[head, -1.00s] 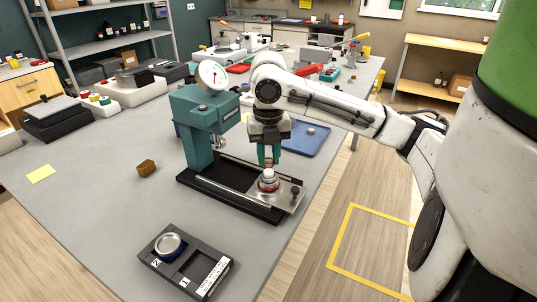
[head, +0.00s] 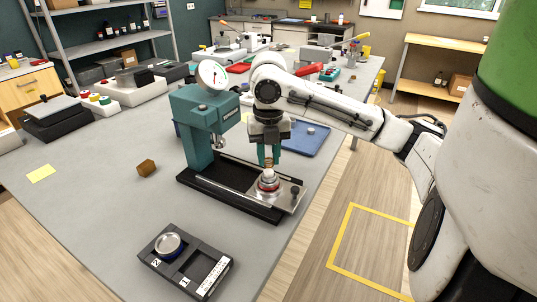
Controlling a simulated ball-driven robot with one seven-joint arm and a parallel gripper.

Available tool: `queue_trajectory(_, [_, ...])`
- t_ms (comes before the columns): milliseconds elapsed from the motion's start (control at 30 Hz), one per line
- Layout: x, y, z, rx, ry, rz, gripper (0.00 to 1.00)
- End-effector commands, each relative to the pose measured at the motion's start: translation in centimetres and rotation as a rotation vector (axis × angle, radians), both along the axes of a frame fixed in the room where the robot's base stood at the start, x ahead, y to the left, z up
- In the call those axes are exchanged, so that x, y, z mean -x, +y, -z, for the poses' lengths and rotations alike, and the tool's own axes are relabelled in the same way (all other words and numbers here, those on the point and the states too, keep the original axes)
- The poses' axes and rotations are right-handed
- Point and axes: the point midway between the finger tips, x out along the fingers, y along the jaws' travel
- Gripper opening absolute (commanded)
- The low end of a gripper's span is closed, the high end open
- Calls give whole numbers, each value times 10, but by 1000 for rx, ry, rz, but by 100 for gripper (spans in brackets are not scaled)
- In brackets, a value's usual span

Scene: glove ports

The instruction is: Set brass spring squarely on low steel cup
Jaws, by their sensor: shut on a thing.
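My gripper (head: 268,157) points straight down over the front end of a teal press with a dial. Its teal fingers are shut on a small brass-coloured piece, the brass spring (head: 268,163), mostly hidden between them. Directly below is a low steel cup (head: 269,182) with a reddish band, on the steel plate at the end of the black base. The spring is over the cup, close to its top; I cannot tell whether they touch or whether the spring is exactly square.
The teal press (head: 204,130) stands just left of my gripper. A dark tray (head: 205,268) with a round silver-and-blue part (head: 169,244) lies in front. A blue tray (head: 306,140) is behind. Bare table lies between.

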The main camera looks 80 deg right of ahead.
Motion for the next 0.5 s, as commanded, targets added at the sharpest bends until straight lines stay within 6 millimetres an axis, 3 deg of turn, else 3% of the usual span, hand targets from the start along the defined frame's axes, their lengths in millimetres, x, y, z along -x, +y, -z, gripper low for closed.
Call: queue_trajectory(500, [0,0,13,-1,0,0,0])
